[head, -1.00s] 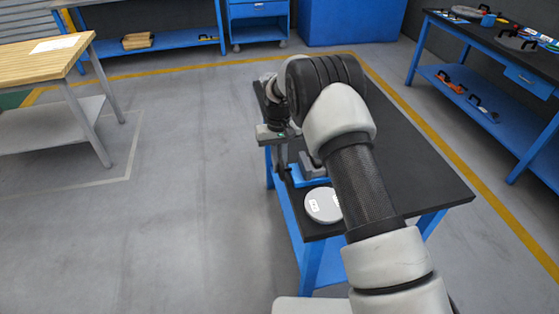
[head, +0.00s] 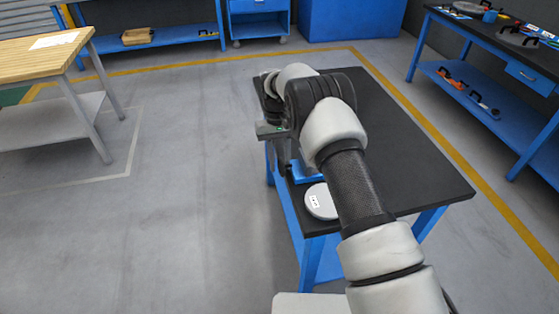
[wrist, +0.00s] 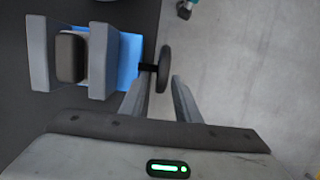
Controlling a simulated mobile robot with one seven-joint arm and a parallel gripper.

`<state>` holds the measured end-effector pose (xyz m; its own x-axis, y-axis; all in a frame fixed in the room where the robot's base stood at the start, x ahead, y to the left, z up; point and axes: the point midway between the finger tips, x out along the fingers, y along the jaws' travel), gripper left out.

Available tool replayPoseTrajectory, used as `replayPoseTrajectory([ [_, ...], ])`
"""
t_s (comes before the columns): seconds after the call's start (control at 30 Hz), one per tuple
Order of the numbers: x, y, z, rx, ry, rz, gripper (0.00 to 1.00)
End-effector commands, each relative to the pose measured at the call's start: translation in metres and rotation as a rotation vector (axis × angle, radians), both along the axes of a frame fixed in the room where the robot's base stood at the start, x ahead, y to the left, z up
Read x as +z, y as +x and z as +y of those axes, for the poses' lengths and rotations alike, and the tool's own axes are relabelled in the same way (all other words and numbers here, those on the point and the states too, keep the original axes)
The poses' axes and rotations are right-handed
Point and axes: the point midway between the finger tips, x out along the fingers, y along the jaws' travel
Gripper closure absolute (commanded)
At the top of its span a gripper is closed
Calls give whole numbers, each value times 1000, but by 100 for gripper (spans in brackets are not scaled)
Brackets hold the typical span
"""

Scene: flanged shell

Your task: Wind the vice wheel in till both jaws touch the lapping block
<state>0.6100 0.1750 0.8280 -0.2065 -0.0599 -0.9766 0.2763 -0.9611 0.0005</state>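In the wrist view the vice has two grey jaws, a left jaw (wrist: 38,52) and a right jaw (wrist: 101,62), over a blue base (wrist: 130,58). The dark lapping block (wrist: 71,57) stands between them. The dark vice wheel (wrist: 163,70), seen edge-on, sits on a short shaft right of the jaws. My gripper (wrist: 161,77) is open, its fingertips either side of the wheel's near rim with small gaps. In the head view my arm hides most of the vice; some blue base (head: 308,174) shows.
The vice is on a black-topped bench (head: 412,150) with blue legs. A round grey disc (head: 321,203) with a white label lies near its front-left corner. Open floor (head: 190,180) is left of the bench. A wooden-topped table (head: 38,50) stands further left.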

Motion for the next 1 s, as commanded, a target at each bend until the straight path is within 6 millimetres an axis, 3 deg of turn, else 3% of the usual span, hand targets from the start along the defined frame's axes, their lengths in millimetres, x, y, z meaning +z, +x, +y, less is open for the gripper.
replayPoseTrajectory([
  [0.3, 4, 2, 1, 0, 1, -4, 70],
  [0.47, 21, 6, 2, 0, 3, -7, 70],
  [1.0, 146, 32, 9, 0, 3, -6, 70],
])
